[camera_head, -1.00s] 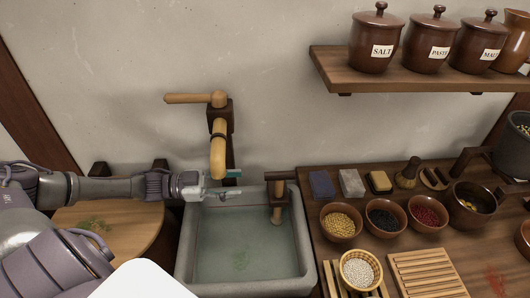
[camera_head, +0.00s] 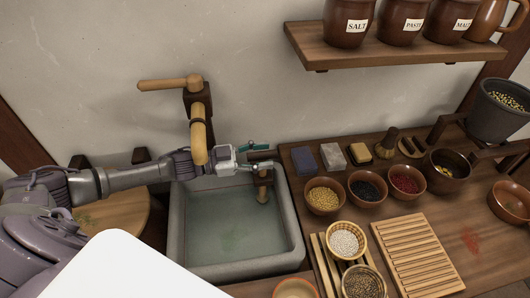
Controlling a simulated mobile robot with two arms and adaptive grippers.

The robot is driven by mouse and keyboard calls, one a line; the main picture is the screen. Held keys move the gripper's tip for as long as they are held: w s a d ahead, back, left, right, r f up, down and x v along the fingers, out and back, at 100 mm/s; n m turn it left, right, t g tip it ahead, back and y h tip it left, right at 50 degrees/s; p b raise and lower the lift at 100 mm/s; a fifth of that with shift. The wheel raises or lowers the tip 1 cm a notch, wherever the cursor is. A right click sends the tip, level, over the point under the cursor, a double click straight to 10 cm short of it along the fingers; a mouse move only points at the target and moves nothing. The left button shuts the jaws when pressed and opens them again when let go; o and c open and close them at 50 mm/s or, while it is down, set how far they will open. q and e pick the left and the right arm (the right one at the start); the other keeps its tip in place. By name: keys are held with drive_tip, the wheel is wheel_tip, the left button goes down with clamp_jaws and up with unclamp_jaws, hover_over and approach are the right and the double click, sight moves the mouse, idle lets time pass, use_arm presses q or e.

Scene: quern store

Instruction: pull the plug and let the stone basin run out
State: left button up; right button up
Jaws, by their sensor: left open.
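The stone basin (camera_head: 182,243) is grey and square and holds greenish water. A wooden plug (camera_head: 262,190) stands upright in the basin's back right corner, with a dark bracket or crosspiece near its top. My left gripper (camera_head: 257,155) reaches in from the left over the back of the basin. Its fingers are apart and empty, right by the plug's top. I cannot tell whether they touch it. The plug's lower end is under the water. My right gripper is not in view.
A wooden spout (camera_head: 198,135) hangs from the wall just behind my left arm. A counter to the right holds bowls of seeds (camera_head: 324,196), small blocks (camera_head: 333,155) and a slatted board (camera_head: 415,255). A shelf (camera_head: 390,50) with labelled jars is above. A round wooden lid or table (camera_head: 120,215) is left.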

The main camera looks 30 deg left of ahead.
use_arm(q)
drive_tip(key=shift+w+d, duration=0.25)
drive_tip(key=shift+d, duration=0.1)
drive_tip(key=shift+c, duration=0.2)
clamp_jaws()
